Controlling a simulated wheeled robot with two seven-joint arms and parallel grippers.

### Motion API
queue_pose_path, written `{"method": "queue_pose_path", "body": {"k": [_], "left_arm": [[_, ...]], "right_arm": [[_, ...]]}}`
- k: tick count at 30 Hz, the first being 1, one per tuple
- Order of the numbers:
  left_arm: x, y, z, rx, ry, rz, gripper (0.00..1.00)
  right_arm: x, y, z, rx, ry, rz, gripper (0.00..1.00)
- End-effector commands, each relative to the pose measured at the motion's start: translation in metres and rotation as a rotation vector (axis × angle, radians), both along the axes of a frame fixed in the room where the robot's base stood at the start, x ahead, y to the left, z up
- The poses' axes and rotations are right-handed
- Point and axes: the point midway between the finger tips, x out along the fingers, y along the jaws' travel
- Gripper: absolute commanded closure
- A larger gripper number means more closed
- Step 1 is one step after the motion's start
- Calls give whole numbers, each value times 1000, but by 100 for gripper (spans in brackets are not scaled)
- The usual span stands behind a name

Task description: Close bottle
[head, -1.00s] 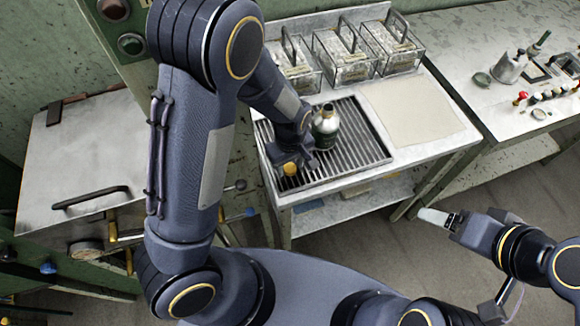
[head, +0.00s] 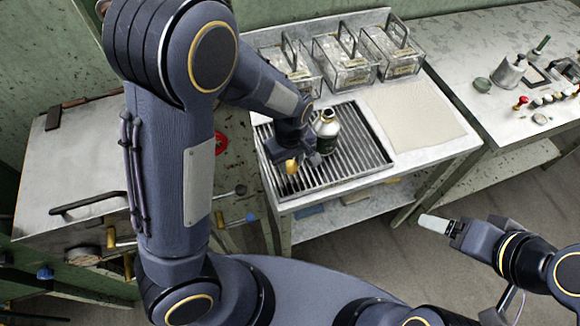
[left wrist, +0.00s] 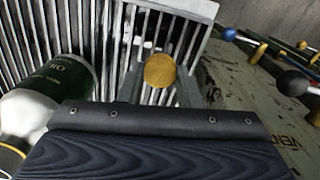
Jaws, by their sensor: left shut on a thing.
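The bottle (head: 327,131), dark with a pale shoulder and neck, stands upright on the slatted drain rack (head: 372,158). It also shows at the left edge of the left wrist view (left wrist: 52,92), partly cut off, with a dark label. My left gripper (head: 292,164) is just left of the bottle, low over the rack, shut on a round brass-coloured cap (left wrist: 160,70). The cap is apart from the bottle. My right gripper (head: 442,224) is away at the lower right, in front of the bench. A pale piece shows at its tip; whether its jaws are shut is unclear.
Several clear baskets with handles (head: 345,62) stand behind the rack. A beige cloth or sheet (head: 412,115) lies right of it. The right-hand bench holds a metal can (head: 508,72) and small bottles. A metal cabinet (head: 75,170) with knobs and levers stands at left.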

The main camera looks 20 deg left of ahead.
Motion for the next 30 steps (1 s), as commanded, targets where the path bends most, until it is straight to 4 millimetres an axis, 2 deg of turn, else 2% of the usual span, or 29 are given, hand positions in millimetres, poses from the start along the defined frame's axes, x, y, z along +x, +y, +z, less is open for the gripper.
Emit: {"method": "queue_pose_path", "body": {"k": [12,18,24,30], "left_arm": [[-94,-63,-5,2,4,-12,90],[-129,-86,-4,2,3,-9,90],[-145,-97,-3,1,5,-3,90],[-149,-99,-3,2,6,-2,90]], "right_arm": [[0,0,-23,0,0,0,20],[0,0,-28,0,0,0,20],[0,0,-30,0,0,0,20],[0,0,-30,0,0,0,20]]}}
